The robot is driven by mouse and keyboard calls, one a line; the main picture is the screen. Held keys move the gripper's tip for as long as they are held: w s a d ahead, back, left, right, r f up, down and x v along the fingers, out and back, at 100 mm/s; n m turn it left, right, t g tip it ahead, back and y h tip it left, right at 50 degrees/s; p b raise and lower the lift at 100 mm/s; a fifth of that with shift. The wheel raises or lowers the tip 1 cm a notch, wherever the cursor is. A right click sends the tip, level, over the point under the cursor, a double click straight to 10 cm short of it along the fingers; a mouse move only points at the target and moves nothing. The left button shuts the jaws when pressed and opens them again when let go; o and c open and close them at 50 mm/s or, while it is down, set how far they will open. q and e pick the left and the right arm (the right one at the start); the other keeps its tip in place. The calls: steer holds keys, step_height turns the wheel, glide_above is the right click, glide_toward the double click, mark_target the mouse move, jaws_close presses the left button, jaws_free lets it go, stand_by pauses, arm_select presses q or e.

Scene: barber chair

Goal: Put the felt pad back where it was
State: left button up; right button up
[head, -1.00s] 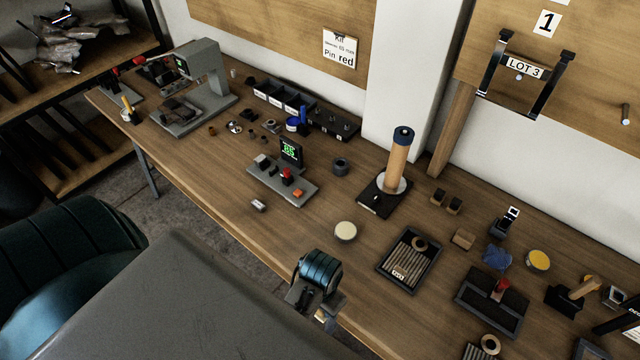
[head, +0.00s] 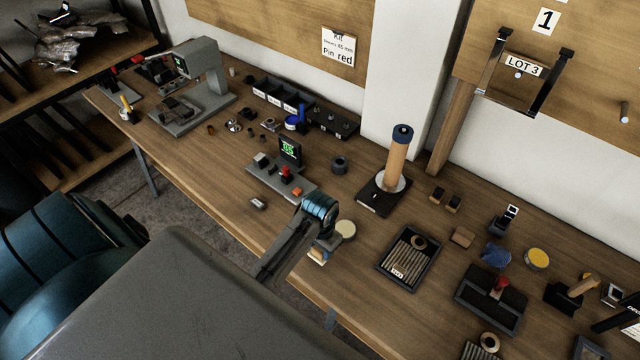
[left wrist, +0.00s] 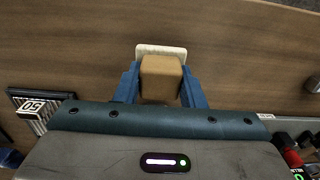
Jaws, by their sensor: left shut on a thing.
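My left gripper (head: 320,254) is over the front edge of the wooden bench, just left of and in front of a round cream disc (head: 345,229). In the left wrist view its two blue fingers (left wrist: 160,84) are shut on a tan block (left wrist: 161,72) with a flat off-white pad (left wrist: 160,49) at its far side; I take this to be the felt pad. In the head view only a small pale piece (head: 318,257) of it shows below the gripper. I cannot tell whether it touches the bench. My right gripper is not in view.
A ribbed tray (head: 408,255) lies right of the gripper. A device with a green display (head: 289,150) and red button stands behind-left. A wooden post (head: 397,160) on a dark base is farther back. Bare bench (head: 225,180) lies to the left.

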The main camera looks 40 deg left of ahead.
mark_target(320, 254)
arm_select(q)
step_height(320, 254, down, 3)
steer(key=shift+r, duration=0.1)
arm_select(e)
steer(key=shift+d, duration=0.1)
arm_select(q)
steer(key=o, duration=1)
steer(key=shift+c, duration=0.2)
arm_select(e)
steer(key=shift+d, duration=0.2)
arm_select(q)
step_height(320, 254, up, 9)
steer(key=b, duration=0.3)
step_height(320, 254, up, 2)
steer(key=shift+r+p, duration=0.2)
steer(key=shift+p, duration=0.25)
steer(key=shift+r, duration=0.3)
steer(key=shift+s, duration=0.1)
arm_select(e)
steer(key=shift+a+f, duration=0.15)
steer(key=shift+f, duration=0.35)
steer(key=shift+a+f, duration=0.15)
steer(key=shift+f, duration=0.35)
